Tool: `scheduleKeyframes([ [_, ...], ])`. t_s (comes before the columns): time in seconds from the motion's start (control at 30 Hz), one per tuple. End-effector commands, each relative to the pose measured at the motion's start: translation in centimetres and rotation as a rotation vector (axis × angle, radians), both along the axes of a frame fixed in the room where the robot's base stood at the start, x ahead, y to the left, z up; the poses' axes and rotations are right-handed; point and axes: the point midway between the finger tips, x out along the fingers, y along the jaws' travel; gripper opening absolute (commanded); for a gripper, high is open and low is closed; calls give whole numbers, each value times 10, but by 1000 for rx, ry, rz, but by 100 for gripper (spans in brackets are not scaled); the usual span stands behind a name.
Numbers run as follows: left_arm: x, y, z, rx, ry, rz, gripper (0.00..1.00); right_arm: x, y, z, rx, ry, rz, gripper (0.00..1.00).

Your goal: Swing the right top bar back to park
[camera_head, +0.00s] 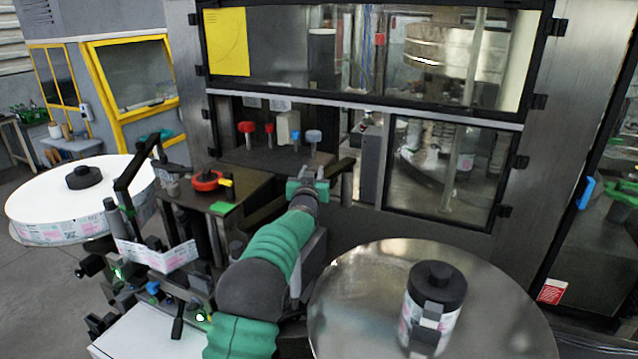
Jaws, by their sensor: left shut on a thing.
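My left gripper (308,182), with green fingers, is at the centre of the head view, at the end of my green-sleeved arm. It is shut on the dark right top bar (342,167), whose end shows just right of the fingers. The gripper and arm hide much of the bar, so its exact angle is hard to tell. My right gripper is not in view.
A black bar (128,180) stands over the left side of the labeller. A label reel (60,205) lies at the left. A round metal plate (360,300) with a small labelled roll (440,325) is at the lower right. A glazed cabinet (365,97) closes off the back.

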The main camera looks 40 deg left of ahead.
Motion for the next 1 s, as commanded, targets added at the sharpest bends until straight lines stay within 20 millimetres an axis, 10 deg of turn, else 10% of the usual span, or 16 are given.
scheduleKeyframes([
  [0.57, -2, 14, -8, -9, 12, 3, 0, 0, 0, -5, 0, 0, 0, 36],
  [0.6, -2, 14, -9, -9, 12, 3, 36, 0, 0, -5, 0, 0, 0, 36],
  [0.7, -2, 14, -8, -9, 11, 3, 49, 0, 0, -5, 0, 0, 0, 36],
  [1.0, 0, 12, -6, -7, 7, 1, 53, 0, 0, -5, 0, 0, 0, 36],
])
